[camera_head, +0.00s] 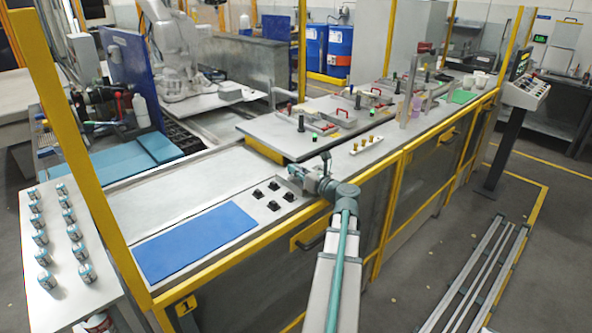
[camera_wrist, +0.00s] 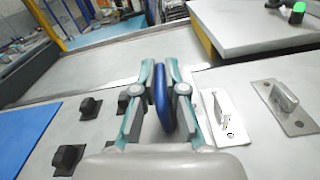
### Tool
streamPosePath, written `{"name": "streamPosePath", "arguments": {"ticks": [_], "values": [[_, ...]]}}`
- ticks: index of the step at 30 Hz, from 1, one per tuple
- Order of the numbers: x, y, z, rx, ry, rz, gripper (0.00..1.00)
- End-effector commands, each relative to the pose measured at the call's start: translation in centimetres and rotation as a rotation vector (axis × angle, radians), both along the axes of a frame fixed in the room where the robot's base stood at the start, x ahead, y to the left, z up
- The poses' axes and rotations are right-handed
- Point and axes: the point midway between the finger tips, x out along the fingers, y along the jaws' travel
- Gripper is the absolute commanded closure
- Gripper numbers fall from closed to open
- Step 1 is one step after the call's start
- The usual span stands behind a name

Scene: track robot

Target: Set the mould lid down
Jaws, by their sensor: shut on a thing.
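My gripper (camera_wrist: 159,75) is shut on a dark blue, rounded thing, apparently the mould lid (camera_wrist: 161,103), in the wrist view. The lid stands upright between the two teal and grey fingers and shows nearly edge-on, so its full shape is hidden. In the camera_head view my gripper (camera_head: 297,172) is over the front of the bench, to the right of several black blocks. The lid cannot be made out clearly there. Whether its lower edge touches the bench is hidden by my wrist and fingers.
Black blocks (camera_wrist: 90,107) stand left of my gripper, beyond them a blue mat (camera_head: 194,240). Right of it are a white plate (camera_wrist: 238,128) and a metal plate with a raised grip (camera_wrist: 284,98). A raised board (camera_head: 262,128) with fittings stands behind. A bare metal surface (camera_wrist: 95,67) lies ahead.

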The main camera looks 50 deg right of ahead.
Motion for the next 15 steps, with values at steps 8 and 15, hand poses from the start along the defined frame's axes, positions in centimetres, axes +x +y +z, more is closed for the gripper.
{"name": "streamPosePath", "arguments": {"ticks": [8, 15], "values": [[0.0, 0.0, -0.05, 0.0, 0.0, 0.0, 0.64], [0.0, 0.0, 0.14, 0.0, 0.0, 0.0, 0.64]]}}
